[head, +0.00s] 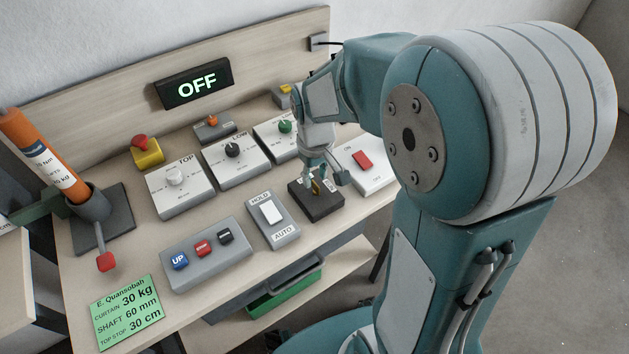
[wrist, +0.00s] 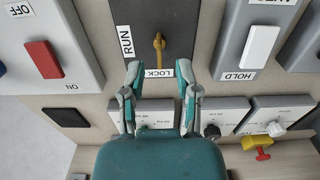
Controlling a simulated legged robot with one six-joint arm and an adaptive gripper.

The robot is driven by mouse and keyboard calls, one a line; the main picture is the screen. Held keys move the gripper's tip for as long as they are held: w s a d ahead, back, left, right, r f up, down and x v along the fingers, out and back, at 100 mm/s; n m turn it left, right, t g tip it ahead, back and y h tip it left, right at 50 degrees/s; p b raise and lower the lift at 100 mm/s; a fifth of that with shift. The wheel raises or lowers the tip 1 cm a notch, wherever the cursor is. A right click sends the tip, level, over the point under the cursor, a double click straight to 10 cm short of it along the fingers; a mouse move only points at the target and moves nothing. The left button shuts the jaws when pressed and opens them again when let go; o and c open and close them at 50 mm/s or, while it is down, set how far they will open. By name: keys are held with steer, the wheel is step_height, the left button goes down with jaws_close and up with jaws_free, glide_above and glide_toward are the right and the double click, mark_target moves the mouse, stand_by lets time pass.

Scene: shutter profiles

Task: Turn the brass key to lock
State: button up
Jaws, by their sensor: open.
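The brass key (wrist: 159,46) stands in a dark key-switch box (wrist: 190,22) in the wrist view. Its length runs up and down the picture, its lower end close to the LOCK label (wrist: 158,73). The RUN label (wrist: 126,41) is at the box's left side. My gripper (wrist: 159,70) is open, one finger on each side below the key, with clear gaps to it. In the head view my gripper (head: 318,177) is low over the dark box (head: 322,208), and the key (head: 316,187) is partly hidden by the fingers.
A red rocker switch (head: 362,159) stands right of the key box, and a HOLD/AUTO switch (head: 271,212) left of it. Knob boxes (head: 180,187) stand behind. A button box (head: 206,253) is further left. An OFF display (head: 194,84) hangs on the back panel.

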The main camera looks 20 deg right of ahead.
mark_target(315, 183)
step_height(315, 183, up, 9)
steer(key=shift+f, duration=0.1)
stand_by(0.5)
steer(key=s+r+m+t, duration=0.1)
steer(key=s+r+t, duration=0.1)
steer(key=s, duration=0.5)
steer(key=s+r+m+t, duration=0.2)
steer(key=s+r+t, duration=0.1)
steer(key=s, duration=0.4)
steer(key=shift+s+r+t, duration=0.2)
steer(key=shift+s+t, duration=0.1)
